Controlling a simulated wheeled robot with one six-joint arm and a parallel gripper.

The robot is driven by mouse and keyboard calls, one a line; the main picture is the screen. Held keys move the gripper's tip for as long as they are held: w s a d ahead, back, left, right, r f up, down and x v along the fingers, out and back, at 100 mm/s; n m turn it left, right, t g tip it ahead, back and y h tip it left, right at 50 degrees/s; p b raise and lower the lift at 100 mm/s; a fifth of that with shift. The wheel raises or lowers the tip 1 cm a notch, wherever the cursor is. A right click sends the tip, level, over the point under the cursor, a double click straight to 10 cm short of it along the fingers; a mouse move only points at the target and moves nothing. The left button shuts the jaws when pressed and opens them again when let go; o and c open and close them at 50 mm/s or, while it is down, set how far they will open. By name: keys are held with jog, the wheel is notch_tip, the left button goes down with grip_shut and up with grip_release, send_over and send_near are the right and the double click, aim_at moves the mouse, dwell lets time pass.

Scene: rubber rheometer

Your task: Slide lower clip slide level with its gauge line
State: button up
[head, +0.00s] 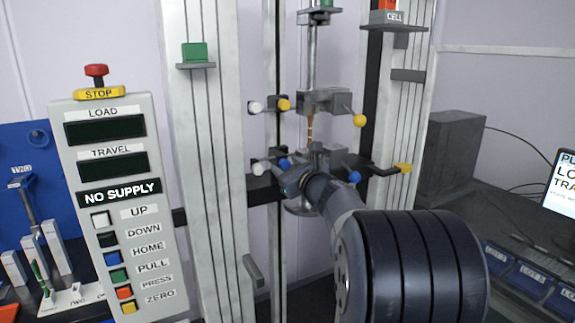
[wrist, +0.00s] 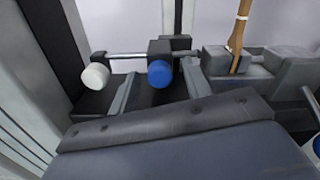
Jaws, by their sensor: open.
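The lower clip slide is a dark block with a blue knob (head: 284,164) on the left post in the head view. In the wrist view, the blue knob (wrist: 160,73) faces me below the dark block (wrist: 172,44). A rod runs left from the block to a white knob (wrist: 95,76). My gripper (wrist: 162,88) is open, with one finger on each side of the blue knob; I cannot tell whether they touch it. In the head view, my gripper (head: 288,182) is just below the slide, partly hidden by my wrist. A brown strip specimen (head: 310,130) stands upright between grey clamps. I cannot make out a gauge line.
The upper slide with a yellow knob (head: 284,105) sits above. Another blue knob (head: 354,177) and a dark arm with a yellow tip (head: 403,168) are close at right. The control panel (head: 110,200) stands left, reading NO SUPPLY. Lower grip (wrist: 235,62) is right of my fingers.

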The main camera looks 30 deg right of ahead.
jog(key=shift+w, duration=0.15)
grip_shut()
dwell(0.4)
